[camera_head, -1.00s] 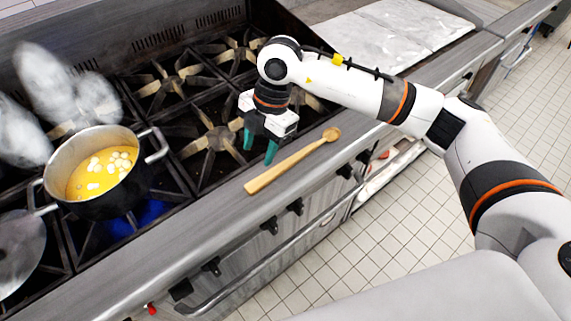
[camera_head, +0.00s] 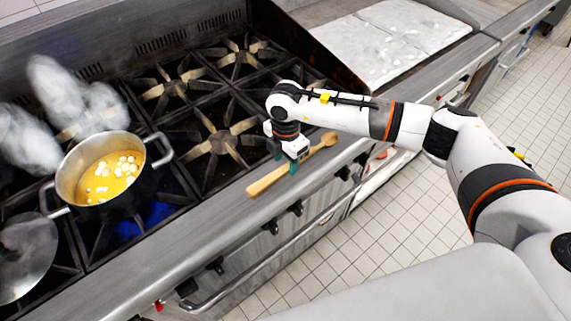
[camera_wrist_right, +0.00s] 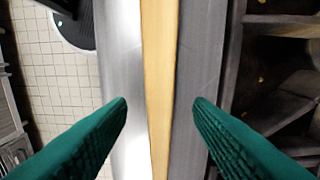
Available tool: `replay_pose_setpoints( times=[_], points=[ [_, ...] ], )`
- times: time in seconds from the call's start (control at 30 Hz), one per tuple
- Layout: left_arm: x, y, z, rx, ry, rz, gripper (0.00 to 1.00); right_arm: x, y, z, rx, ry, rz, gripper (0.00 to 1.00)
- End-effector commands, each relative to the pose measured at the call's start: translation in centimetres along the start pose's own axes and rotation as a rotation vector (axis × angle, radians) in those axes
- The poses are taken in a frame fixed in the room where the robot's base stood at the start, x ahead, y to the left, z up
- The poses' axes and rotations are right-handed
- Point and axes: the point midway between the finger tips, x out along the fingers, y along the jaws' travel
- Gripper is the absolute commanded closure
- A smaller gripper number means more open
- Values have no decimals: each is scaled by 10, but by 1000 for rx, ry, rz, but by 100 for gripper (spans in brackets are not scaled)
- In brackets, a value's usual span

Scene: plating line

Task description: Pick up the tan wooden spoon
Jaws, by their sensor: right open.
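The tan wooden spoon (camera_head: 268,180) lies on the steel front ledge of the stove, its bowl (camera_head: 329,138) toward the right and its handle toward the lower left. My right gripper (camera_head: 286,165) is over the middle of the spoon's handle, open, with teal fingers. In the right wrist view the handle (camera_wrist_right: 159,75) runs lengthwise between the two spread fingers (camera_wrist_right: 159,105), with a gap on each side. The fingertips do not touch it there. My left gripper is not in view.
A steel pot (camera_head: 104,172) of yellow soup with pale pieces steams on a lit burner at left, near a round lid (camera_head: 25,255). Black burner grates (camera_head: 222,140) lie behind the spoon. Knobs line the stove's front below the ledge (camera_head: 215,222).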

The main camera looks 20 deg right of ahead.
Motion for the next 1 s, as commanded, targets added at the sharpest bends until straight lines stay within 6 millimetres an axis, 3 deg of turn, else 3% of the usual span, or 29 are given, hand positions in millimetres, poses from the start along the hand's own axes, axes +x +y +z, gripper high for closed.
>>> replay_pose_setpoints(
  times=[0.13, 0.37, 0.67, 1.0],
  points=[
    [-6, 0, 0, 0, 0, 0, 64, 14, 0, 1, -2, -2, 0, 53],
    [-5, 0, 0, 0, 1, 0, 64, 17, 0, 1, -3, -1, -1, 53],
    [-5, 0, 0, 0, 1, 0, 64, 17, 0, 1, -2, -1, -1, 99],
    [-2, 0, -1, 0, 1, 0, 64, 11, -1, 1, -2, -1, -4, 100]
  ],
)
